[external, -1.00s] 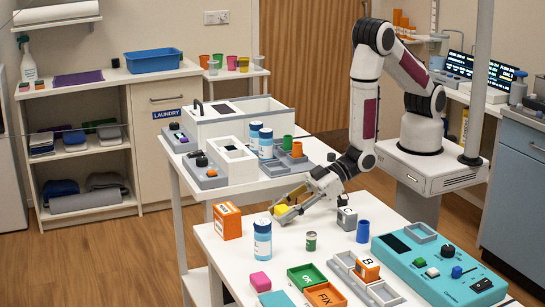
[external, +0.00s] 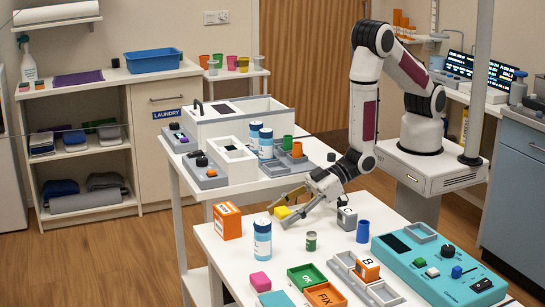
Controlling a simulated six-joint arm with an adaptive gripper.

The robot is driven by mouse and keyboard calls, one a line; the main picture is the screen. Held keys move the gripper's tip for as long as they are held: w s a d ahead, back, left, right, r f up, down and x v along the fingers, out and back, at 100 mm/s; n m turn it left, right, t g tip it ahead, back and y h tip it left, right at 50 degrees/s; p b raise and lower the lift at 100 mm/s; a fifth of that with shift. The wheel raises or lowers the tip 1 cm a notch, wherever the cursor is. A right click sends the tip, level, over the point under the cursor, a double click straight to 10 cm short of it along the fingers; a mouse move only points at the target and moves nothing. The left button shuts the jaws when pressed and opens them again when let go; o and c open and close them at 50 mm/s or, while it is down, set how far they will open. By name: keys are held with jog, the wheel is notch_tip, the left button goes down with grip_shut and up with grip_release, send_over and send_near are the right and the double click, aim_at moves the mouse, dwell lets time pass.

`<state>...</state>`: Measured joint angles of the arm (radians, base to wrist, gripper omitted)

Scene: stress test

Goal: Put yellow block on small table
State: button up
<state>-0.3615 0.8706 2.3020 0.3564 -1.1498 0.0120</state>
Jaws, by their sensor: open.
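The yellow block (external: 283,212) lies at the back edge area of the front white table (external: 222,243). My gripper (external: 276,216) reaches down from the right and is open, with its fingers spread on either side of the yellow block. Whether a finger touches the block is too small to tell. A small white table (external: 258,77) with several coloured cups stands at the back beside the cabinet.
An orange box (external: 227,221), a blue-labelled bottle (external: 262,239), a green can (external: 311,241) and a grey lettered cube (external: 346,218) stand near my gripper. A middle white table (external: 195,192) behind holds boxes and bottles.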

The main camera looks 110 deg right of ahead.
aim_at(289, 209)
jog(key=shift+v, duration=3.9)
jog(key=shift+a+r, duration=0.1)
jog(key=shift+r, duration=0.1)
jog(key=shift+w+r, duration=0.25)
jog(key=shift+r, duration=0.55)
jog(key=s+d+r+g+y, duration=0.15)
jog(key=s+r, duration=0.25)
jog(key=r, duration=0.4)
jog(key=s+d+r+g, duration=0.3)
jog(key=s+r, duration=0.1)
jog(key=r, duration=0.4)
jog(key=s+d+r+g, duration=0.1)
jog(key=s+d+r, duration=0.2)
jog(key=s, duration=0.7)
jog(key=s+d+r+g+h, duration=0.1)
jog(key=s+d+r, duration=0.3)
jog(key=s, duration=0.6)
jog(key=shift+d+g, duration=0.35)
jog(key=shift+d, duration=0.25)
